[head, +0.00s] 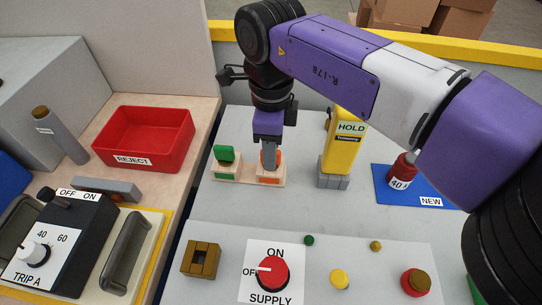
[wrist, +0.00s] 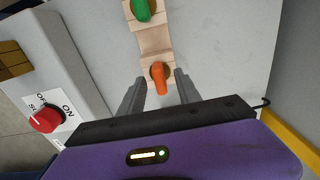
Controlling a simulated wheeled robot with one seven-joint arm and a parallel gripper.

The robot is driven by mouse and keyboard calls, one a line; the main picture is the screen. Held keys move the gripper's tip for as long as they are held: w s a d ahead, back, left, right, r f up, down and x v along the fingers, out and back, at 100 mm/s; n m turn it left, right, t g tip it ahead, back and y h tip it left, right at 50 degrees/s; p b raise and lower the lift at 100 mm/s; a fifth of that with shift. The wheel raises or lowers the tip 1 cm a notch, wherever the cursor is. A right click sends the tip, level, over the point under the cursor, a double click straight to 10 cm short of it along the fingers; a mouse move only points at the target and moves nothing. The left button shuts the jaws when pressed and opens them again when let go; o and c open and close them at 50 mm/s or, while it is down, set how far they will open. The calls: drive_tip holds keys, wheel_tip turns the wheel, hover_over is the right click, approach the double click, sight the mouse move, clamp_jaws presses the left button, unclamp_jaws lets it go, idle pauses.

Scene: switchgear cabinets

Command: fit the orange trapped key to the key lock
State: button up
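The orange trapped key (head: 278,157) sits in the right part of a pale wooden holder (head: 248,174), partly hidden by my gripper in the head view. In the wrist view, the orange key (wrist: 158,76) lies between the tips of my gripper (wrist: 157,90). The fingers are spread, with gaps on both sides of the key. My gripper (head: 268,165) points down over the holder. A brass block with a square opening (head: 201,258), which looks like the key lock, is on the front panel at left. Part of it shows in the wrist view (wrist: 14,62).
A green key (head: 224,155) stands in the same holder, left of the orange one. A yellow HOLD block (head: 342,145) stands close to the right. A red SUPPLY knob (head: 272,271) sticks up beside the brass block. The grey surface between holder and front panel is clear.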

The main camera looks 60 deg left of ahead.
drive_tip(key=shift+f, duration=0.4)
clamp_jaws()
